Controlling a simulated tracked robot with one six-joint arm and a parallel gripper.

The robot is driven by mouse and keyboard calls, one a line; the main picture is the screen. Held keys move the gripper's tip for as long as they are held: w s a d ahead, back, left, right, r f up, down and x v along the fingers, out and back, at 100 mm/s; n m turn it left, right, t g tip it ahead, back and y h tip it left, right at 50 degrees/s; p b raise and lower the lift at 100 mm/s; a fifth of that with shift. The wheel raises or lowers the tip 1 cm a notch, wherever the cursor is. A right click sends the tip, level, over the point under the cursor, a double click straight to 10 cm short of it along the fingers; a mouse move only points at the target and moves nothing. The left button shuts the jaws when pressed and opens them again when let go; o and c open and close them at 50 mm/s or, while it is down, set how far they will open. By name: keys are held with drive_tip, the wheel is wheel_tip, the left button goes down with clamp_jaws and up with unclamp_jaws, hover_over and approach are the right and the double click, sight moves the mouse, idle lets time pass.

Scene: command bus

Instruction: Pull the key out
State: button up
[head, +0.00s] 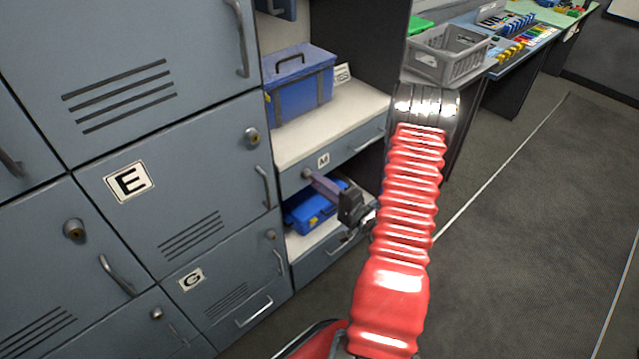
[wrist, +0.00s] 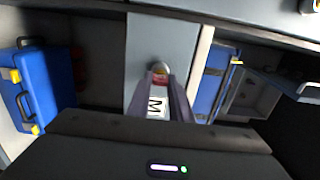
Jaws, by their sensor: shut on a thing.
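The key (wrist: 160,80) shows as a small reddish piece at the lock (wrist: 157,67) of the drawer marked M (wrist: 138,40). My gripper (wrist: 161,84) is shut on the key, with its purple fingers on either side of it. The M label (wrist: 157,105) shows between the fingers. In the head view my gripper (head: 313,180) reaches left to the front of the M drawer (head: 355,153), just below its label (head: 323,160). The key is hidden there by the fingers. I cannot tell how far it sits in the lock.
A blue toolbox (head: 303,90) stands on the shelf above the drawer. A blue case (head: 312,208) lies in the bay below. Lockers E (head: 130,180) and G (head: 191,279) are at left. A grey basket (head: 447,55) is behind my arm. The floor (head: 530,220) at right is clear.

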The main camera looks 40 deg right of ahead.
drive_tip(key=shift+s, duration=1.3)
drive_tip(key=s, duration=0.6)
drive_tip(key=shift+d, duration=0.25)
idle(0.7)
